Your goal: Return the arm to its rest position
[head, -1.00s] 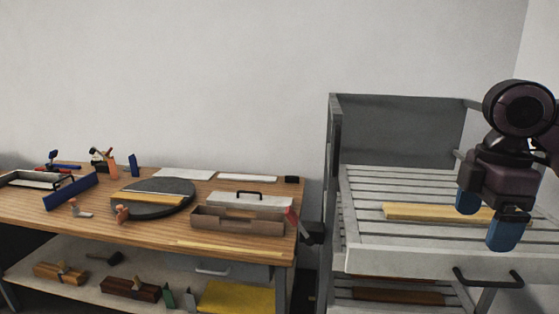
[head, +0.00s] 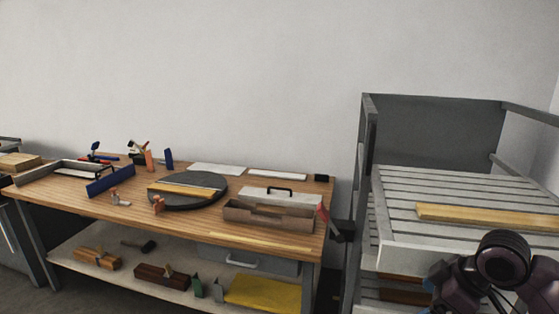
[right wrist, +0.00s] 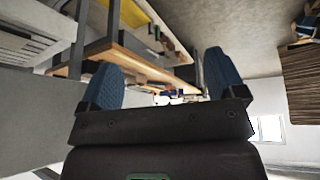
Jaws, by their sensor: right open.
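My right arm shows at the lower right of the head view, in front of the slatted rack (head: 430,258). A yellow wooden strip (head: 490,217) lies on the rack's upper slatted shelf, apart from my arm. My left gripper is in neither view.
A wooden workbench (head: 110,207) stands at the left with a round dark turntable (head: 212,198), an open wooden toolbox (head: 268,217) and several tools. A lower shelf holds a yellow item (head: 262,292) and planes. A red-handled tool (head: 328,222) sits at the bench's right end.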

